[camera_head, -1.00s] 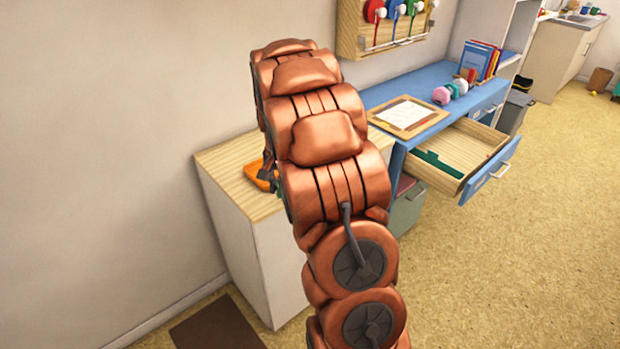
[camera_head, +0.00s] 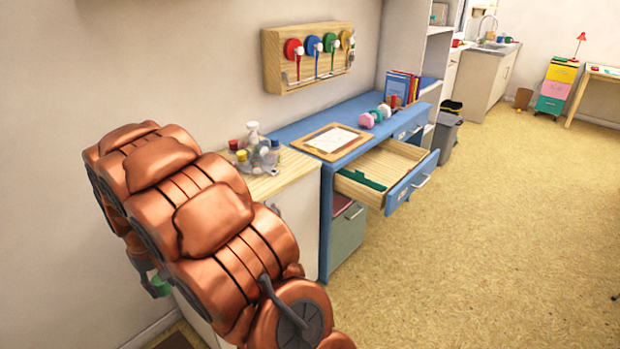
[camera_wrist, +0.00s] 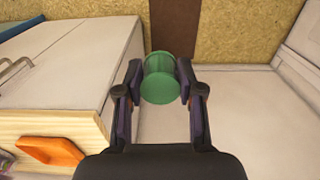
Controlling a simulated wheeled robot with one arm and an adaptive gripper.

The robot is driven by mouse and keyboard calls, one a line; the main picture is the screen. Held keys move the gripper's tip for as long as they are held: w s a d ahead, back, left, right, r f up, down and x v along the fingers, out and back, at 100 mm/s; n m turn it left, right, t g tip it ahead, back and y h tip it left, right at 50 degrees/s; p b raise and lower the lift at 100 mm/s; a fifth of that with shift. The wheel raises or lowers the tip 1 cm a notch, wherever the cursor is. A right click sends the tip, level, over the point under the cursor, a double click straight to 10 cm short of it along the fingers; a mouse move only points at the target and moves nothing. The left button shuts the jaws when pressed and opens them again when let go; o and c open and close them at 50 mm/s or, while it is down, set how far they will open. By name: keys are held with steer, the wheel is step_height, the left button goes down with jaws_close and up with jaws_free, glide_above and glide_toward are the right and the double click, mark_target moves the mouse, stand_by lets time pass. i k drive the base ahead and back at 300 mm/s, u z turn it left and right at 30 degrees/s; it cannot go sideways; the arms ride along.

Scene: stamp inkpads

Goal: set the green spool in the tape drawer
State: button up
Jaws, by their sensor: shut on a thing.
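The green spool (camera_wrist: 160,80) is held between the two fingers of my gripper (camera_wrist: 160,90) in the wrist view. In the head view a small bit of the green spool (camera_head: 161,287) shows below my arm at the lower left, and my gripper is mostly hidden there. An open drawer (camera_head: 405,190) of the blue desk (camera_head: 290,132) stands right of my arm, pulled out. A dark green flat piece (camera_head: 361,180) lies inside it on the left, and the rest of its floor looks bare. The spool is well apart from this drawer.
A white cabinet with a wooden top (camera_head: 285,175) stands between my arm and the desk, with several bottles (camera_head: 258,150) on it. An orange object (camera_wrist: 50,151) shows in the wrist view. A clipboard (camera_head: 331,141) lies on the desk. The floor at right is clear.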

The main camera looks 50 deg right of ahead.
mark_target(389, 172)
steer(key=z, duration=0.05)
steer(key=k, duration=0.3)
steer(key=z, duration=2.55)
steer(key=i, duration=1.8)
steer(key=u, duration=1.95)
steer(key=i, duration=0.5)
steer(key=u, duration=0.05)
